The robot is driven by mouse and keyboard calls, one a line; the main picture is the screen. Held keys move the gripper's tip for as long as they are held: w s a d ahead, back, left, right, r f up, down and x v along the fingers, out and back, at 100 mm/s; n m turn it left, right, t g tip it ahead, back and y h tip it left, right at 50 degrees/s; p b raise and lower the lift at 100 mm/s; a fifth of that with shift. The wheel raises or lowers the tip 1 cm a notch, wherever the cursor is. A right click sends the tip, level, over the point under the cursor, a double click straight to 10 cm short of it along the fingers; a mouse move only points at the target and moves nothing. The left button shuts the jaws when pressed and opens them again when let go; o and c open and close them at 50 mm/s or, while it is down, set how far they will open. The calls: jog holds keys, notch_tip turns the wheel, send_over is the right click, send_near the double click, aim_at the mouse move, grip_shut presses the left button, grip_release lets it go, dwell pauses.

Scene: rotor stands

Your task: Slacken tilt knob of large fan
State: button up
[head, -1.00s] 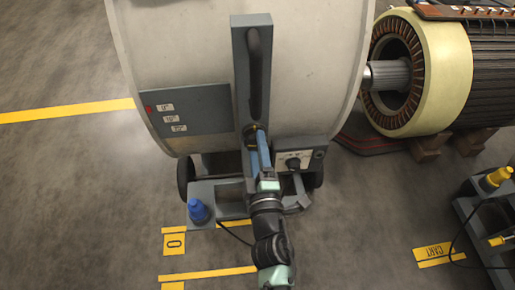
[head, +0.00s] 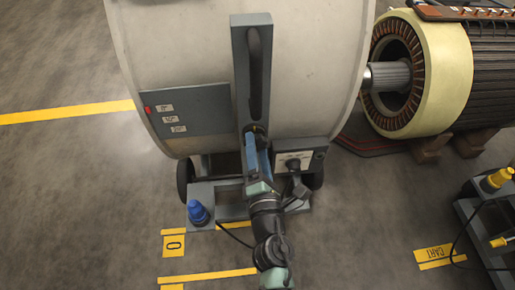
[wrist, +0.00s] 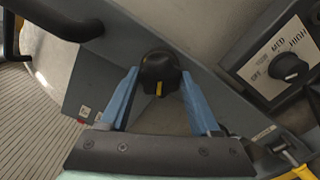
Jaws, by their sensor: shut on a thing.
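The large fan (head: 200,60) is a wide pale drum on a wheeled grey stand, filling the upper middle of the head view. Its tilt knob (wrist: 158,72) is black and lobed with a yellow mark, seen close in the wrist view. The mark points down the picture, toward my palm. My gripper (wrist: 158,84) has its two blue fingers on either side of the knob, shut on it. In the head view my gripper (head: 257,145) reaches the lower end of the slotted grey upright (head: 240,60), and the knob is mostly hidden there.
A speed dial (wrist: 290,67) sits on a panel right of the knob. A side plate (head: 195,115) carries small labels and a red mark. A blue plug (head: 198,212) stands on the fan's base.

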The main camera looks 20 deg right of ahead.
jog(key=shift+f+n, duration=0.1)
jog(key=shift+n, duration=0.2)
dwell(0.4)
jog(key=o, duration=1.4)
jog(key=shift+s, duration=0.1)
jog(key=b+v, duration=0.3)
jog(key=v, duration=0.9)
jog(key=shift+s+a, duration=0.15)
jog(key=shift+s, duration=0.25)
